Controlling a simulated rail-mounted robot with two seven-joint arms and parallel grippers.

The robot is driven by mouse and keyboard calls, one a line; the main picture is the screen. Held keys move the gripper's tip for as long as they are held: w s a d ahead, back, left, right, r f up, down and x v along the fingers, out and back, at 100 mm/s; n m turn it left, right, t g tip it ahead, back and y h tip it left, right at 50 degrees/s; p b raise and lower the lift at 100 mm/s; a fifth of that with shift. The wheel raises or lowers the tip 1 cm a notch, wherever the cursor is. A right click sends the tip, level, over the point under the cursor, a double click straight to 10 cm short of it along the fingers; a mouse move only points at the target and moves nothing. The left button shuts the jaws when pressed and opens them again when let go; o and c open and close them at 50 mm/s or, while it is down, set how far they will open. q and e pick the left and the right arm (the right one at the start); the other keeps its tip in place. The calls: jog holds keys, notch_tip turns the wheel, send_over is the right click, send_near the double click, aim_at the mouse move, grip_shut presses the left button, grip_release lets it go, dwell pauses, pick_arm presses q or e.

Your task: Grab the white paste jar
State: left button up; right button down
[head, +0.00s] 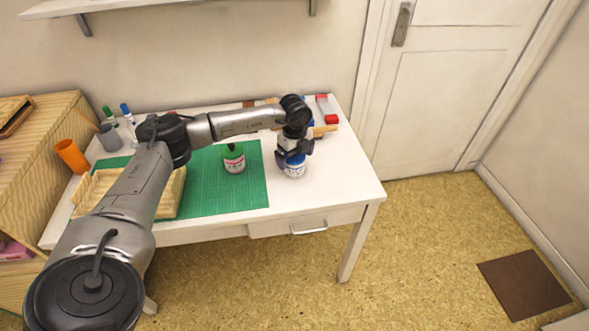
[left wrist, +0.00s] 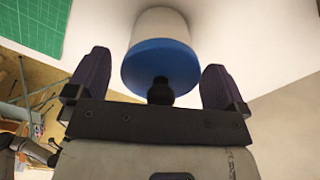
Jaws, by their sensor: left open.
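The white paste jar (head: 295,169) with a blue lid stands on the white table, right of the green mat. It also shows in the left wrist view (left wrist: 160,45), its blue lid facing my gripper and a dark knob on the lid. My left gripper (head: 295,156) is directly above the jar in the head view. In the left wrist view the open left gripper (left wrist: 158,85) has one finger on each side of the lid, with gaps between the fingers and the lid. Its fingers hide part of the jar in the head view. My right gripper is not in view.
A wooden tray (head: 170,194) lies partly under my arm. A red-capped item (head: 327,109) lies at the back right. The table's front right is clear.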

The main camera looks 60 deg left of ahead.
pick_arm(q)
jog(key=c, duration=1.8)
jog(key=shift+c, duration=0.2)
